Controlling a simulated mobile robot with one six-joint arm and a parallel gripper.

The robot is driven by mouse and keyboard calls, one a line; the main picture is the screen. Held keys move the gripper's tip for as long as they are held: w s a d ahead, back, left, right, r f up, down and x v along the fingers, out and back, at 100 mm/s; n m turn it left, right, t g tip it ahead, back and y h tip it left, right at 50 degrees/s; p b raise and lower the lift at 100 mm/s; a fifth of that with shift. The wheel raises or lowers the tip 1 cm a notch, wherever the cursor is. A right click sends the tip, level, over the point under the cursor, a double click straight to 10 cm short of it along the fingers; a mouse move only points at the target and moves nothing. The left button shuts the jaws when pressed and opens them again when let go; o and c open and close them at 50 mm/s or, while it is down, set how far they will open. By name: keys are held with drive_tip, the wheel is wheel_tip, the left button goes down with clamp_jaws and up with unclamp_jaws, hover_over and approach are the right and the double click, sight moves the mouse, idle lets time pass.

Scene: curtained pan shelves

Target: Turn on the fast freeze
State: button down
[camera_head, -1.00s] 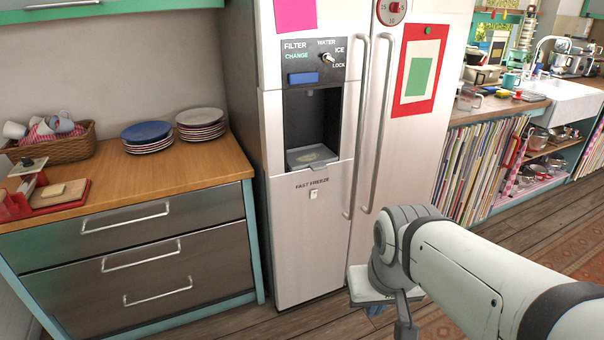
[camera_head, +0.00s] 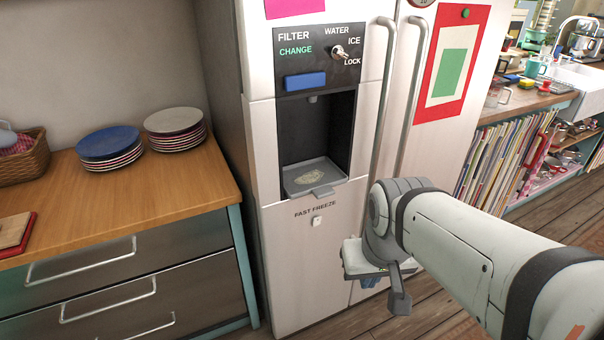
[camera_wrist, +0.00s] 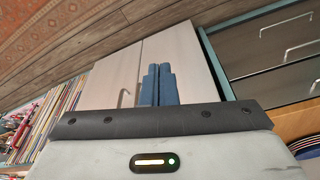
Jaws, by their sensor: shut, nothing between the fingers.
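The fast freeze switch (camera_head: 318,221) is a small white rocker on the left fridge door, under the FAST FREEZE label (camera_head: 315,208) and below the dispenser tray. The white fridge (camera_head: 295,270) fills the middle of the head view. My gripper (camera_wrist: 158,70) shows in the wrist view as two blue fingers close together, empty, in front of the lower fridge doors (camera_wrist: 120,75). In the head view the gripper is mostly hidden behind my wrist, to the right of and lower than the switch, apart from it. I cannot make out the switch in the wrist view.
Two long vertical door handles (camera_head: 385,95) stand out from the fridge, right of the dispenser (camera_head: 318,130). A wooden counter (camera_head: 140,205) with stacked plates (camera_head: 108,145) and drawers is at the left. Floor shows at the lower right.

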drive_tip(key=shift+s, duration=0.15)
drive_tip(key=w+d+f+m+t+h+b, duration=0.1)
drive_tip(key=w+d+f+m+t+b, duration=0.25)
drive_tip(key=w+f+b, duration=0.55)
drive_tip(key=w+d+f+m+t+b, duration=0.2)
drive_tip(key=w+f+m+t+b, duration=0.25)
drive_tip(key=w+f+b, duration=0.45)
drive_tip(key=w+a+f+m+t+y+b, duration=0.1)
drive_tip(key=w+f+m+t+y+b, duration=0.1)
drive_tip(key=b, duration=0.7)
drive_tip(key=w+a+f+m+t+y+b, duration=0.2)
drive_tip(key=f+t+y+b, duration=0.4)
drive_tip(key=b, duration=0.4)
wheel_tip(320, 180, down, 3)
drive_tip(key=shift+w+r+m+t, duration=0.2)
drive_tip(key=shift+w+m+t, duration=0.4)
drive_tip(key=shift+m+t, duration=0.3)
